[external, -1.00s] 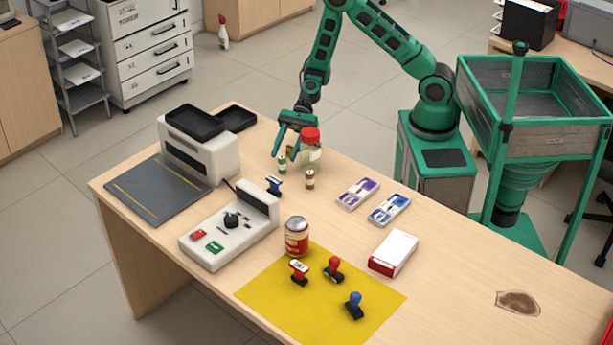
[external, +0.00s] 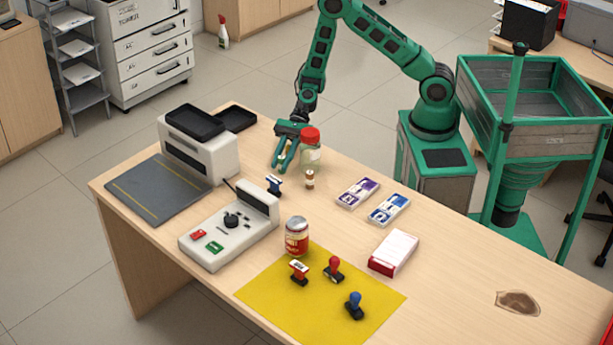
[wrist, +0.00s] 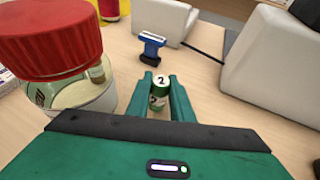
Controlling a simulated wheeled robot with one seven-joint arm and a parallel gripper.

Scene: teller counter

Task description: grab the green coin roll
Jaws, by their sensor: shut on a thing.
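The green coin roll (wrist: 160,92) stands upright between my gripper's fingers in the wrist view, with a white top marked "2". My gripper (external: 284,168) is shut on it, with one finger on each side; it also shows in the wrist view (wrist: 160,88). In the external view the fingers reach down to the table and the roll is hidden by them. I cannot tell whether the roll still touches the table.
A jar with a red lid (external: 310,148) stands close beside my gripper. A brown coin roll (external: 310,180) stands in front of the jar. A blue stamp (external: 273,185) and a white counting machine (external: 240,225) are nearby. The table's right end is mostly clear.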

